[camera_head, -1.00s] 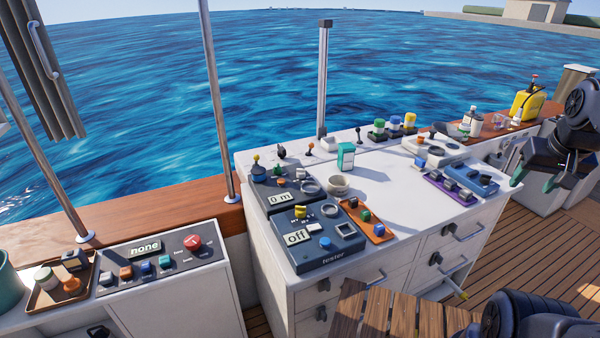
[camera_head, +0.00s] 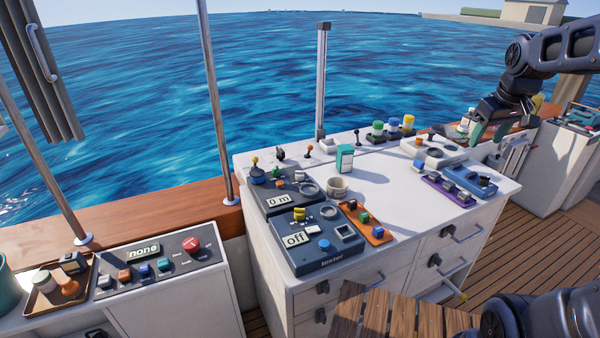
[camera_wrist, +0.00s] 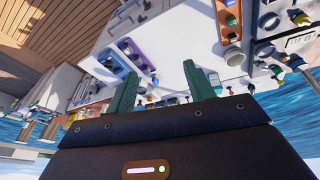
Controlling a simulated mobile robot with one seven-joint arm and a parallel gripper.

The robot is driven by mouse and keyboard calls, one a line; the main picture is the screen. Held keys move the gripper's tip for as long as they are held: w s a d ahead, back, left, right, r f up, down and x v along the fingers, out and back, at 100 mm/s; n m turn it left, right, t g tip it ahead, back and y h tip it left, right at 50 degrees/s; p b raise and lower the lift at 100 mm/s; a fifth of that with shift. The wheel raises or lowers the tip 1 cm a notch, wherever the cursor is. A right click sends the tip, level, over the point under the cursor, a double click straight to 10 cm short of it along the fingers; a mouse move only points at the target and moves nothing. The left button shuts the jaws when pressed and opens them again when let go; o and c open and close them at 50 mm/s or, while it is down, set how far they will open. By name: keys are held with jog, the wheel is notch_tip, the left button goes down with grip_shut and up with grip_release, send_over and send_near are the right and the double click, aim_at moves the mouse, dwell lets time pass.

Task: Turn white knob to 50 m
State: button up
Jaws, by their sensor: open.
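A dark panel (camera_head: 262,204) with a display reading "0 m" (camera_head: 279,201) sits at the left back of the white counter. A small pale knob (camera_head: 300,174), seemingly the white one, is near its back edge, close to an orange knob and a grey ring; its details are too small to read. My gripper (camera_head: 488,133) is open and empty, with green fingers pointing down over the counter's far right end, well away from the panel. In the wrist view my gripper (camera_wrist: 158,78) shows both fingers apart, and a display panel (camera_wrist: 303,42) appears at the right edge.
A tester panel (camera_head: 318,240) reading "off" stands in front of the "0 m" panel. A teal box (camera_head: 345,158), a cup (camera_head: 337,187), an orange tray (camera_head: 366,222) and a purple tray (camera_head: 448,190) stand on the counter. A metal post (camera_head: 323,80) rises behind. The counter's middle is clear.

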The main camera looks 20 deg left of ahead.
jog(key=w+a+n+g, duration=0.1)
jog(key=w+a+n, duration=0.4)
jog(key=w+a, duration=0.5)
jog(key=n+g, duration=0.2)
jog(key=n, duration=1.1)
send_over(300, 175)
notch_tip(300, 175, down, 20)
jog(key=f, duration=0.7)
jog(key=w+f, duration=0.1)
jog(key=f, duration=0.2)
jog(key=shift+a+f, duration=0.15)
jog(key=c, duration=1)
